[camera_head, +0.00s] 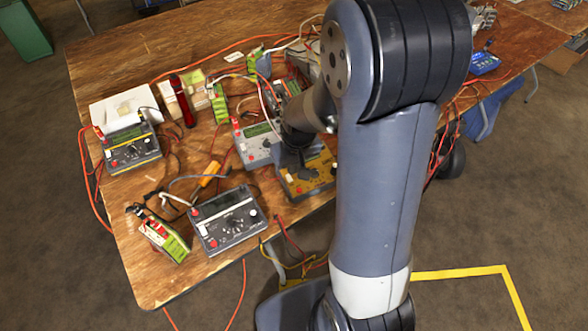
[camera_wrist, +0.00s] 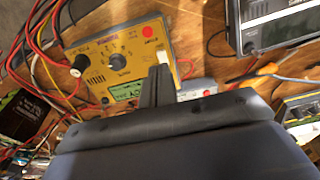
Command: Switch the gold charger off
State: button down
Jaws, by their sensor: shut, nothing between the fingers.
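The gold charger (camera_head: 318,188) lies on the wooden table near its front edge, partly covered by my arm in the head view. My gripper (camera_wrist: 157,78) is shut and empty, over the charger's face between display and red button. A small pale piece shows at its tip; I cannot tell whether they touch. My gripper's tip is hard to make out in the head view.
A grey charger (camera_head: 256,147) stands close behind the gold one. Another grey charger (camera_head: 226,222) stands to its left, and a yellow-trimmed charger (camera_head: 131,151) farther left. Loose cables and an orange-handled tool (camera_head: 211,174) lie between. Bare wood (camera_head: 130,235) shows at the front left.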

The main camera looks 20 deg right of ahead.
aim_at(290, 179)
notch_tip(290, 179, up, 9)
jog(key=s, duration=0.1)
jog(key=shift+s+d, duration=0.15)
jog(key=shift+s, duration=0.1)
jog(key=shift+w+a+r+g+b, duration=0.15)
jog(key=shift+w+a+g+b, duration=0.05)
jog(key=shift+w+g+b, duration=0.25)
jog(key=shift+w+a+r+g+b, duration=0.15)
jog(key=shift+w+g+b, duration=0.15)
jog(key=shift+w, duration=0.25)
jog(key=shift+f, duration=0.1)
jog(key=f, duration=1.4)
jog(key=shift+w, duration=0.4)
